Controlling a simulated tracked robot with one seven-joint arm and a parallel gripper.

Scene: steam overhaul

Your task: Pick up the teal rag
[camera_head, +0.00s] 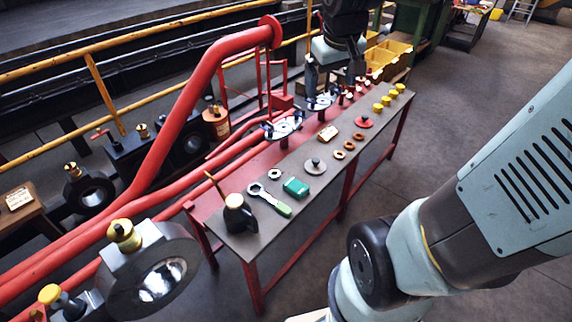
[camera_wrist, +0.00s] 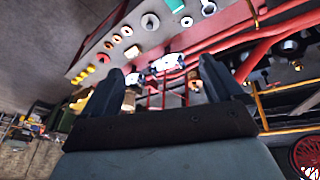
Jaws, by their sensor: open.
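The teal rag (camera_head: 296,187) is a small folded teal-green bundle lying on the grey top of the long red-legged table (camera_head: 250,229), right of the green-handled wrench (camera_head: 270,200). The rag also shows at the top edge of the wrist view (camera_wrist: 174,5). My gripper (camera_head: 334,72) is over the far part of the table, well away from the rag and above it. In the wrist view my gripper (camera_wrist: 160,82) has its two dark fingers apart with nothing between them.
A dark oil can (camera_head: 238,214) stands at the near end. A white ring (camera_head: 275,174) and a grey knobbed disc (camera_head: 315,166) lie close to the rag. Orange rings (camera_head: 338,154) and yellow pieces (camera_head: 387,101) lie farther along. Red pipes (camera_head: 180,125) run along the left.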

